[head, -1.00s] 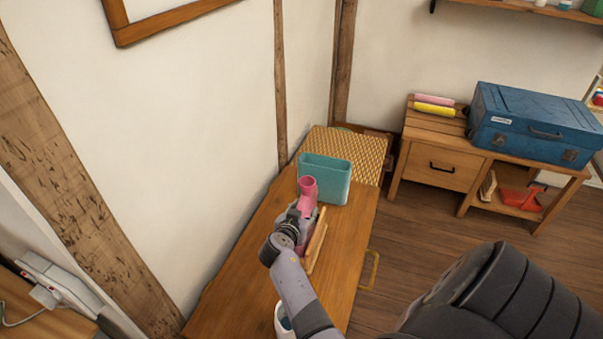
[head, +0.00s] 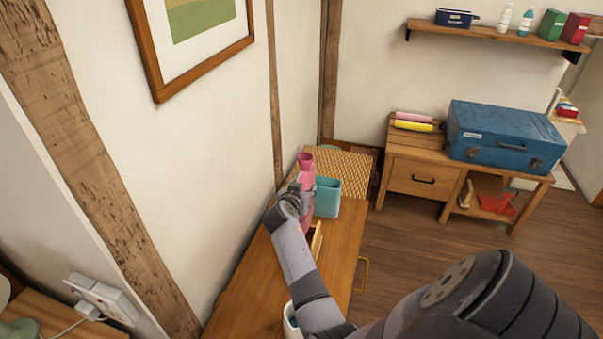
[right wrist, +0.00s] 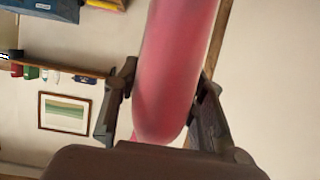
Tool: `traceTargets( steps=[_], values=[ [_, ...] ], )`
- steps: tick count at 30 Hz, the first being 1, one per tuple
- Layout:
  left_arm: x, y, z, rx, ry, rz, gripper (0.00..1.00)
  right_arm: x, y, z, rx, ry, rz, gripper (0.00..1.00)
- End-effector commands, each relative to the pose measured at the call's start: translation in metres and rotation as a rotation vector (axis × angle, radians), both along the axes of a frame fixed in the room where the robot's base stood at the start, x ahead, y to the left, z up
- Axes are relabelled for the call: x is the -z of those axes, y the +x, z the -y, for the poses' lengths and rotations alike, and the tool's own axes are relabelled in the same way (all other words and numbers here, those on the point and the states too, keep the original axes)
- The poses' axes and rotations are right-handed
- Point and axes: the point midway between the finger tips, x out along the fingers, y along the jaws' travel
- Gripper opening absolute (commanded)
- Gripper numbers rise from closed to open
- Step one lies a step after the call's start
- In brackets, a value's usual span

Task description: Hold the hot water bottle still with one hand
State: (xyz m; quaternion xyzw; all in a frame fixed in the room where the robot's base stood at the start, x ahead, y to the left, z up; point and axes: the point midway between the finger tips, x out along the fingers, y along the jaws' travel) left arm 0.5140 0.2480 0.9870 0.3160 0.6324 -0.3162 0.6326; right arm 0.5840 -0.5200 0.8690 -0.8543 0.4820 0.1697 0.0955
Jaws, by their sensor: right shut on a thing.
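A pink hot water bottle (head: 305,163) is held above the wooden dresser (head: 345,228), with its neck pointing up, just left of a teal open container (head: 327,197). My right gripper (head: 298,190) is shut on the bottle. In the right wrist view the pink bottle (right wrist: 178,60) lies between the two fingers of the right gripper (right wrist: 164,92), one on each side. My arm hides part of the bottle's lower body in the head view. My left gripper is not in view.
A thin wooden piece (head: 317,240) lies on the dresser beside my arm. A white cup (head: 291,318) stands nearer, partly hidden. A woven-top piece (head: 345,165) is behind. A blue case (head: 505,138) sits on a bench at right. The wall is close on the left.

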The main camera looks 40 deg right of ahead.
Motion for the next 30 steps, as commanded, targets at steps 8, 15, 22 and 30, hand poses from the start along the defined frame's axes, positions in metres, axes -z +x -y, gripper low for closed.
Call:
traceTargets(
  steps=[8, 15, 22, 30],
  values=[
    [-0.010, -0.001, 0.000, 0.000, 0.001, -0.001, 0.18, -0.018, 0.004, 0.005, -0.005, -0.003, 0.004, 0.00],
    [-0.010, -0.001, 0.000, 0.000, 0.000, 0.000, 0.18, -0.018, 0.004, 0.005, -0.005, -0.004, 0.005, 0.00],
    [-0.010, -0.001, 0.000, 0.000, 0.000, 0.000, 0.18, -0.018, 0.004, 0.005, -0.005, -0.004, 0.005, 0.00],
    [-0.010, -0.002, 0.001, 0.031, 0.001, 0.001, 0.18, -0.025, 0.005, 0.003, -0.007, -0.006, 0.008, 0.00]
  ],
)
